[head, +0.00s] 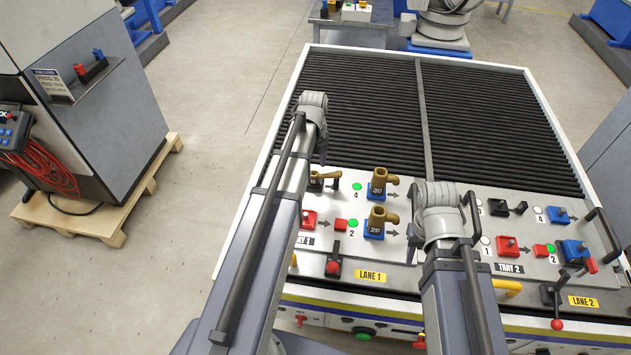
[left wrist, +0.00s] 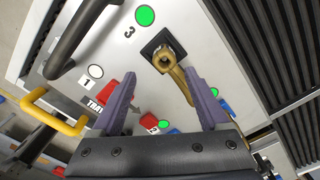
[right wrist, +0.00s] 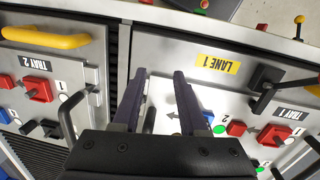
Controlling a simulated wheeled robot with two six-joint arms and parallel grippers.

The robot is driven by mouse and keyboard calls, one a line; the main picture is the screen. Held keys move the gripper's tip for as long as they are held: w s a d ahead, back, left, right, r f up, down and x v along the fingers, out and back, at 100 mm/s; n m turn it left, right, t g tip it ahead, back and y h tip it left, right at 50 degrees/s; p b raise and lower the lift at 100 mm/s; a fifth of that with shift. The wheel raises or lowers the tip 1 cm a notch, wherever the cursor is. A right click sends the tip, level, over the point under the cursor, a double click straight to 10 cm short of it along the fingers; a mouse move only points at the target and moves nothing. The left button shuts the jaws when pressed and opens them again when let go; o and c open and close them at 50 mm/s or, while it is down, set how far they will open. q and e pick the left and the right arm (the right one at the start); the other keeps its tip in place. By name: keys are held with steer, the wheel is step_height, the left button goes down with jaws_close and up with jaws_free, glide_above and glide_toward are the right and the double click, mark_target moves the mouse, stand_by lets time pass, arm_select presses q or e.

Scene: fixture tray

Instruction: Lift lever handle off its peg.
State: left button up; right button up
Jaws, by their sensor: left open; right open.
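A brass lever handle (left wrist: 183,84) sits on a black square base at position 3 in the left wrist view. It also shows in the head view (head: 327,176), partly hidden by my left arm. My left gripper (left wrist: 160,73) is open and empty, with its fingertips either side of the handle in the picture; I cannot tell whether they touch it. Two more brass handles stand on blue blocks marked 30 (head: 378,188) and 20 (head: 376,228). My right gripper (right wrist: 159,72) is open and empty above the panel between the two trays.
Tray 1's panel carries red blocks (head: 309,219) and a black lever with a red knob (head: 333,266). Tray 2 (head: 508,268) lies to the right with red, blue and black parts and a bar handle (head: 603,228). Black ribbed lanes (head: 350,95) extend behind, clear.

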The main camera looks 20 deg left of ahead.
mark_target(314, 174)
arm_select(q)
steer(key=shift+w+a+f+b, duration=0.1)
steer(key=shift+w+f+b, duration=0.05)
steer(key=shift+f+b, duration=0.7)
steer(key=shift+w+a+f+b, duration=0.1)
steer(key=shift+w+f+b, duration=0.1)
steer(key=shift+f+b, duration=0.7)
steer(key=shift+w+a+f+b, duration=0.1)
steer(key=shift+w+f+b, duration=0.05)
steer(key=shift+f+b, duration=0.7)
arm_select(e)
steer(key=shift+f, duration=2.6)
steer(key=shift+r, duration=0.1)
arm_select(q)
steer(key=shift+r, duration=0.1)
jaws_close()
